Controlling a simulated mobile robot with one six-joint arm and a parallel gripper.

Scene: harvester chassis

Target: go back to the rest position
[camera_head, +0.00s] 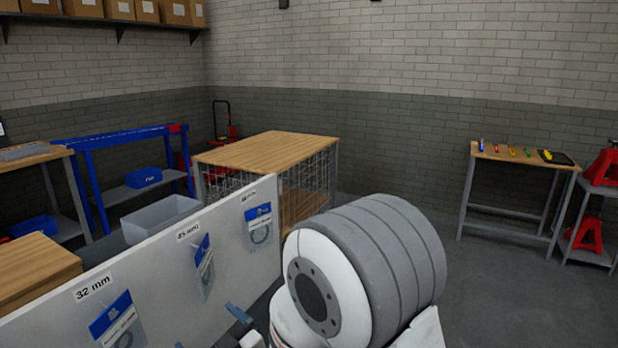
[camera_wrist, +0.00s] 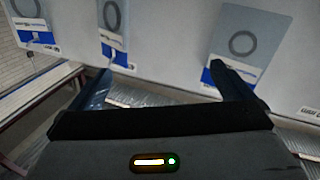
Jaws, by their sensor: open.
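My gripper (camera_wrist: 162,76) is open, with its two dark fingers spread apart and nothing visible between them. In the head view, blue finger parts (camera_head: 238,313) show low in front of the white board (camera_head: 160,268). In the wrist view the right finger overlaps the lower part of a bagged ring pack (camera_wrist: 247,45); I cannot tell if it touches. My arm, with a large white and grey joint, fills the lower middle of the head view.
The board carries several bagged packs, including one under a "32 mm" label (camera_head: 118,320). Behind it stand a grey bin (camera_head: 160,215) and a wood-topped wire cage table (camera_head: 270,150). A tool table (camera_head: 520,157) stands at the right. Floor there is clear.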

